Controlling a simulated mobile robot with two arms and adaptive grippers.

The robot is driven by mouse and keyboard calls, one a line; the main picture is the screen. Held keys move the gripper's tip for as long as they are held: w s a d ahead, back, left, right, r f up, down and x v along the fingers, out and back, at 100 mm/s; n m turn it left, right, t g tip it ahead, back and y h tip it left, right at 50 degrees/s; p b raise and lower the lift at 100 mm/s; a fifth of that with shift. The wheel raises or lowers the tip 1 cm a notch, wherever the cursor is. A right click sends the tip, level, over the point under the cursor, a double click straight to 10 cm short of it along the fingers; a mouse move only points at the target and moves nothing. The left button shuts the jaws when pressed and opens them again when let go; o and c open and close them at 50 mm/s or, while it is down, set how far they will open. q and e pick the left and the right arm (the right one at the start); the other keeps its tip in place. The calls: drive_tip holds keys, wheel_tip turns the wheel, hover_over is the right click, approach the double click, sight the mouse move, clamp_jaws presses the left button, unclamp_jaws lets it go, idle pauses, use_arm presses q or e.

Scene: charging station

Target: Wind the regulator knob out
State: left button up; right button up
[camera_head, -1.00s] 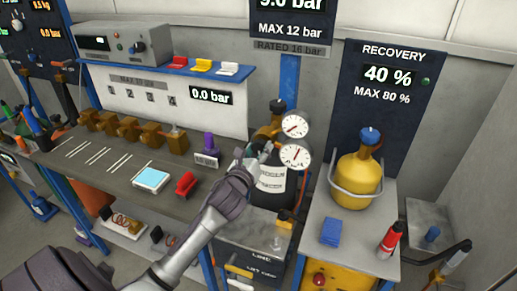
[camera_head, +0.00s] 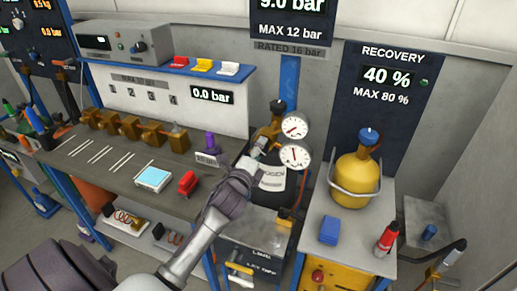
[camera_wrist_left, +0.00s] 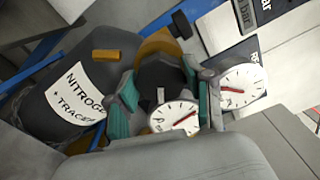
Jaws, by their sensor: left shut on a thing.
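The dark regulator knob (camera_wrist_left: 160,76) sits between the teal-padded fingers of my left gripper (camera_wrist_left: 163,100) in the left wrist view. The gripper is shut on it. In the head view my left gripper (camera_head: 259,147) is at the regulator, just left of its two round gauges (camera_head: 295,126), and hides the knob. The gauges also show in the wrist view, one below the knob (camera_wrist_left: 174,118) and one to the right (camera_wrist_left: 243,86). The black nitrogen cylinder (camera_head: 271,180) stands behind my gripper; its white label (camera_wrist_left: 76,95) shows at left in the wrist view. My right gripper is not in view.
The wall display (camera_head: 290,8) reads 9.0 bar, with MAX 12 bar below. A bench display (camera_head: 212,96) reads 0.0 bar. A yellow recovery cylinder (camera_head: 357,178) stands to the right. The bench at left carries brass fittings (camera_head: 128,130) and a red clamp-like item (camera_head: 188,182).

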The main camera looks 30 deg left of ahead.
use_arm(q)
drive_tip(key=n+p, duration=0.2)
drive_tip(key=n, duration=0.6)
drive_tip(key=n+p, duration=0.1)
drive_tip(key=n, duration=0.7)
drive_tip(key=n+p, duration=0.2)
drive_tip(key=n, duration=0.5)
drive_tip(key=shift+d+f+n+p, duration=0.15)
drive_tip(key=shift+f+n+p, duration=0.15)
drive_tip(key=shift+n, duration=0.1)
drive_tip(key=shift+n, duration=0.3)
drive_tip(key=o, duration=1.2)
drive_tip(key=shift+c, duration=0.2)
drive_tip(key=shift+r, duration=0.1)
drive_tip(key=v, duration=1.2)
